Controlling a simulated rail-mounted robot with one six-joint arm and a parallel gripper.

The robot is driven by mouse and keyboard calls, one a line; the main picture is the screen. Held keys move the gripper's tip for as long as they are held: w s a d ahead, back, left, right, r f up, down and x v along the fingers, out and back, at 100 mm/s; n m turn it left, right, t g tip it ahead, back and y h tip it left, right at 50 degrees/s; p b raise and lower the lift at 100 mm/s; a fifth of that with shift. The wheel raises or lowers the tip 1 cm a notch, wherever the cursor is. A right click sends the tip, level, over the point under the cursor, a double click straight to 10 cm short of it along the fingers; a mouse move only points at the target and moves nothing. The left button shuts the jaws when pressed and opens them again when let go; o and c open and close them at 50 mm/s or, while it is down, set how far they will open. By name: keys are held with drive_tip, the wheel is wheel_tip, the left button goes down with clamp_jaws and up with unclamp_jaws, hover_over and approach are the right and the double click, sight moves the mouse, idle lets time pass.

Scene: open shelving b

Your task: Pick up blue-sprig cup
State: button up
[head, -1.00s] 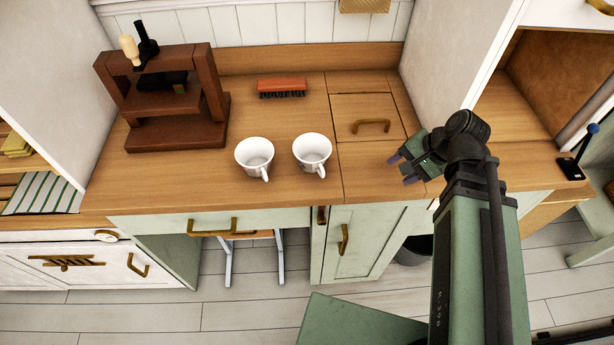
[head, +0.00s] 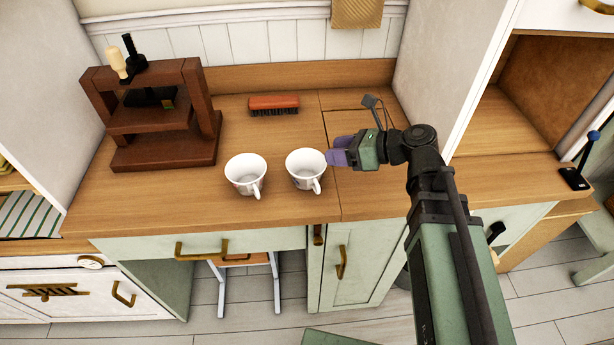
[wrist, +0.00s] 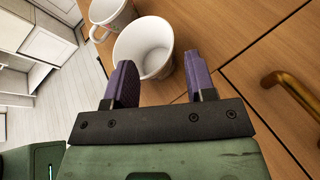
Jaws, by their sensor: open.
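Two white cups stand upright, side by side, on the wooden counter: a left cup (head: 245,174) and a right cup (head: 306,168), with handles toward the front. In the wrist view the nearer cup (wrist: 144,48) lies just ahead of and partly between the fingertips (wrist: 158,66). The other cup (wrist: 112,14) is beyond it, partly cut off.
A brown wooden press (head: 160,115) stands at the back left. A red brush (head: 273,104) lies behind the cups. A brass handle (wrist: 290,92) on a counter panel is right of the gripper in the wrist view. The counter's front edge is close to the cups.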

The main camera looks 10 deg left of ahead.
sight(303, 153)
drive_tip(key=b+x, duration=0.1)
drive_tip(key=x, duration=0.1)
drive_tip(key=b+x, duration=0.1)
drive_tip(key=x, duration=0.1)
drive_tip(key=shift+w+a+f, duration=0.2)
drive_tip(key=shift+w+f, duration=0.05)
drive_tip(key=shift+f, duration=0.15)
drive_tip(key=shift+a, duration=0.3)
drive_tip(key=shift+r, duration=0.1)
clamp_jaws()
